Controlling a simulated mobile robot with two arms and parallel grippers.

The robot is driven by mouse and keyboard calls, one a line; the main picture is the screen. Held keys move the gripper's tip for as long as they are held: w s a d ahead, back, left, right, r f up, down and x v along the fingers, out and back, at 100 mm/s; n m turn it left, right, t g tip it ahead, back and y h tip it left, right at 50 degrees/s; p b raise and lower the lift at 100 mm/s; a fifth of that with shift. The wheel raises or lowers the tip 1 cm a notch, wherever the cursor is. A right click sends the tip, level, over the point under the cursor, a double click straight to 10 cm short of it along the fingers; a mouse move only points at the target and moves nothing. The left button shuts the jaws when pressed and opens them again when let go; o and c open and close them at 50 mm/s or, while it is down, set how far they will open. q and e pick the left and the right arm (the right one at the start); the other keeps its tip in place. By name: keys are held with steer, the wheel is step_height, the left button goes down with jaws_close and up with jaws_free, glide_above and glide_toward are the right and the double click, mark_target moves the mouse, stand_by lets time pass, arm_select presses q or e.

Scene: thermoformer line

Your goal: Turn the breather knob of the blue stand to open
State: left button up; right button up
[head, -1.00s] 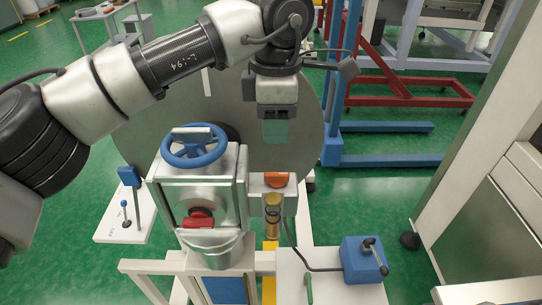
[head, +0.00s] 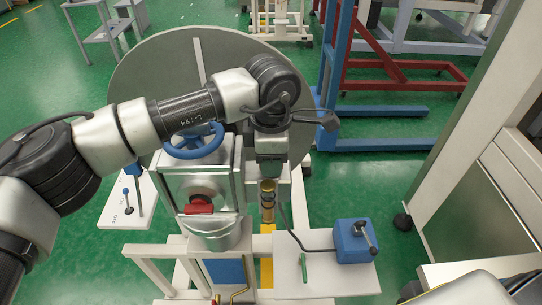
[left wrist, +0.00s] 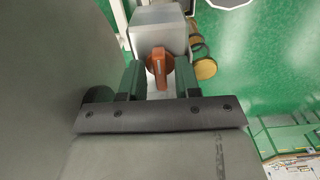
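An orange knob (left wrist: 160,67) with a narrow raised grip sits on a grey box (left wrist: 158,30) in the left wrist view. In the head view my left gripper hides the knob, at the right side of the metal housing (head: 200,175). My left gripper (head: 268,170) points down over that spot. In the left wrist view its two green fingers (left wrist: 160,78) are apart, with the knob between them and narrow gaps at its sides. I cannot tell whether the fingertips reach the knob's depth.
A blue handwheel (head: 196,140) and a red knob (head: 199,207) are on the housing, close to my left arm. A brass-coloured cylinder (head: 267,196) stands just below the gripper. A blue box with a lever (head: 352,243) is at the right. A large grey disc (head: 140,75) stands behind.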

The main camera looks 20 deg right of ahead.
arm_select(q)
jaws_close()
arm_select(e)
steer(key=shift+s, duration=0.3)
steer(key=shift+f, duration=0.1)
